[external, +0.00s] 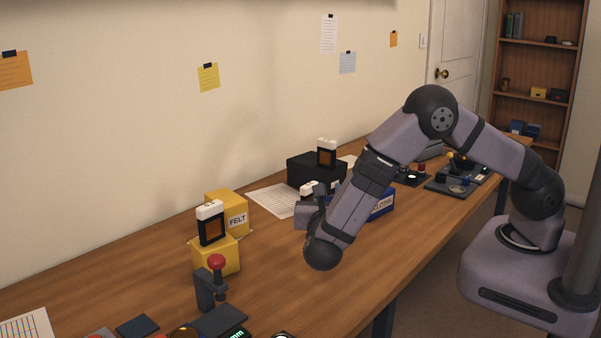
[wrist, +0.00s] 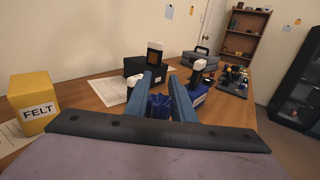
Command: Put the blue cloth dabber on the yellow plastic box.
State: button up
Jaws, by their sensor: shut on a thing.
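My gripper (wrist: 168,90) is shut on a dark blue, crumpled-looking piece, the blue cloth dabber (wrist: 159,106), seen between its two blue-grey fingers. In the external view my gripper (external: 314,205) is low over the bench, partly behind my own arm, and the dabber cannot be made out clearly. The yellow box (external: 226,206) labelled FELT stands to the left of my gripper, well apart from it. It also shows at the left of the wrist view (wrist: 35,98). A lower yellow block (external: 217,259) stands in front of it, bearing a white-topped dark piece (external: 211,225).
A black box (external: 309,171) with another white-topped piece stands behind my gripper. A blue box (external: 382,203) labelled CLOTHS is partly hidden by my arm. A red-knobbed stand (external: 217,282) is at the front left. Bare bench (external: 275,265) lies between it and my arm.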

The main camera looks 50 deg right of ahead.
jog(key=w+d+m+g+h+b, duration=0.2)
jog(key=w+d+m+g+b, duration=0.15)
jog(key=d, duration=0.65)
jog(key=w+a+r+n+t+y+b, duration=0.1)
jog(key=w+r+n+t+y, duration=0.15)
jog(key=w+r, duration=0.35)
jog(key=w+r+n+t+y+b, duration=0.1)
jog(key=w+r+n+t+b, duration=0.15)
jog(key=w, duration=0.55)
jog(key=w+a+r+n+t+y+p, duration=0.1)
jog(key=w+a+r+n+t+y, duration=0.4)
jog(key=w+a+y, duration=0.45)
jog(key=shift+s+a+f+n+t+y+p, duration=0.2)
jog(key=shift+a+f+n, duration=0.5)
jog(key=shift+f, duration=1.45)
jog(key=shift+w+a+f+n+t+y+p, duration=0.2)
jog(key=shift+a+f, duration=1.05)
jog(key=shift+f, duration=0.95)
jog(key=shift+s+a+f+n+t+y+p, duration=0.1)
jog(key=shift+s+a+f+n+p, duration=0.25)
jog(key=shift+a+f, duration=1.2)
jog(key=shift+w+d+f+b, duration=0.15)
jog(key=shift+d+f+b, duration=0.15)
jog(key=shift+d+f, duration=0.4)
